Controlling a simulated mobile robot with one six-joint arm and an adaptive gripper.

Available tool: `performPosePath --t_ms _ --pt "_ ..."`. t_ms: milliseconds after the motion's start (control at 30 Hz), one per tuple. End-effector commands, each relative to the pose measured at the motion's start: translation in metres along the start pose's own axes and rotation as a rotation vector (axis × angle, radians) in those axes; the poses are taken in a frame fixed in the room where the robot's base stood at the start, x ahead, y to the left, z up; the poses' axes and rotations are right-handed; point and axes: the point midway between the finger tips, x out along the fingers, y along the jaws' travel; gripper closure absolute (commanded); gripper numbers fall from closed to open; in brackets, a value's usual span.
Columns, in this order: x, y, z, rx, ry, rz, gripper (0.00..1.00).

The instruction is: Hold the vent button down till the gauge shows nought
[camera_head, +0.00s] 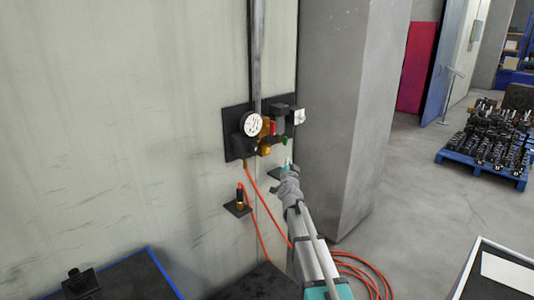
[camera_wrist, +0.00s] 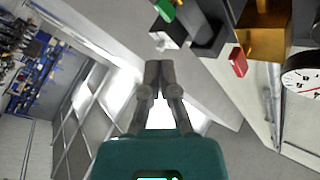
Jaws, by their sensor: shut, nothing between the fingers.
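The round white gauge (camera_head: 251,123) is on a dark wall panel (camera_head: 231,141); it also shows at the right edge of the wrist view (camera_wrist: 303,82), partly cut off, with a red needle whose reading I cannot tell. Right of it are a brass block (camera_wrist: 262,42), a red part (camera_head: 272,128) and a small green part (camera_head: 284,140), the green one also at the top of the wrist view (camera_wrist: 165,10). No label shows which is the vent button. My gripper (camera_head: 288,163) is shut and empty, just below the green part and apart from it; its fingertips show in the wrist view (camera_wrist: 160,64).
A vertical grey pipe (camera_head: 258,50) runs down to the panel. A small shelf (camera_head: 237,209) holds a red-and-black item (camera_head: 240,195). Orange hoses (camera_head: 257,226) hang below and coil on the floor. A concrete pillar (camera_head: 350,110) stands close on the right.

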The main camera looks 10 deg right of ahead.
Motion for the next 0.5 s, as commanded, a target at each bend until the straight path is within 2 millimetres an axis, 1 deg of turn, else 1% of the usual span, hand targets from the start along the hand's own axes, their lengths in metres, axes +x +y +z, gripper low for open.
performPosePath --t_ms 267,500 --pt "0.011 -0.008 0.008 0.001 -0.001 -0.001 1.00" --pt "0.028 -0.020 0.020 0.000 -0.001 -0.001 1.00"
